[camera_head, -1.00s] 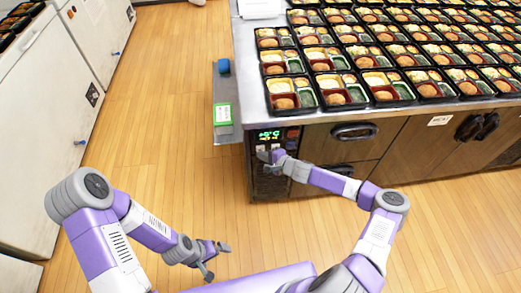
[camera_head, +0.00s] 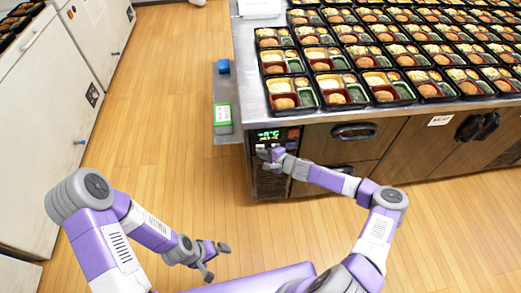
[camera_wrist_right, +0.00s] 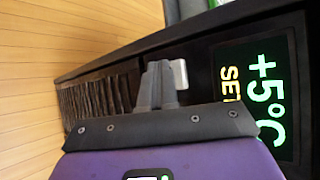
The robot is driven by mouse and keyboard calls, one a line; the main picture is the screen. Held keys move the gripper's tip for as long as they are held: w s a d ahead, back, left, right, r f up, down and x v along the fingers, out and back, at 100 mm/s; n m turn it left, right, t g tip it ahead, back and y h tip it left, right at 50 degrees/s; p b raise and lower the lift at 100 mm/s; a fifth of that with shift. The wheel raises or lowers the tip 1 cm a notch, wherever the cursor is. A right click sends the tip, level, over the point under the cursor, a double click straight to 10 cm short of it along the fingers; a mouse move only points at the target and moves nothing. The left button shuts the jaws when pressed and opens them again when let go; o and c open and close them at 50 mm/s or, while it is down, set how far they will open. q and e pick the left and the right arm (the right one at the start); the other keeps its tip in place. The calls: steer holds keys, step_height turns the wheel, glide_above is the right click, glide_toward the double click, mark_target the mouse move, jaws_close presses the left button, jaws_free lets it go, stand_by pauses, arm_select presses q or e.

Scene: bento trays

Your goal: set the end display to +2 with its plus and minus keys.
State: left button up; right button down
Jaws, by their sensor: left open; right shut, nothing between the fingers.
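The end display (camera_head: 268,135) is a small lit panel on the end of the counter. In the right wrist view the display (camera_wrist_right: 265,90) shows green +5°C, turned sideways, with a yellow line starting SET, cut off by my gripper's body. My right gripper (camera_head: 268,155) is shut and empty, just below the display at the key area; in the wrist view its fingers (camera_wrist_right: 163,85) are by a pale key-like piece (camera_wrist_right: 180,74). Contact and the key signs cannot be made out. My left gripper (camera_head: 217,260) is open and empty over the floor.
The counter (camera_head: 245,75) carries many filled bento trays (camera_head: 291,94). A side shelf (camera_head: 222,130) with a green-and-white item (camera_head: 222,114) and a blue object (camera_head: 223,66) juts out left of the display. A dark vent grille (camera_head: 268,185) lies below. The wooden floor is clear at left.

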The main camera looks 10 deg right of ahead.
steer(key=shift+s, duration=0.85)
steer(key=shift+p, duration=0.3)
steer(key=s, duration=0.1)
steer(key=s+p, duration=0.1)
steer(key=s, duration=0.3)
steer(key=shift+a, duration=0.3)
stand_by(2.7)
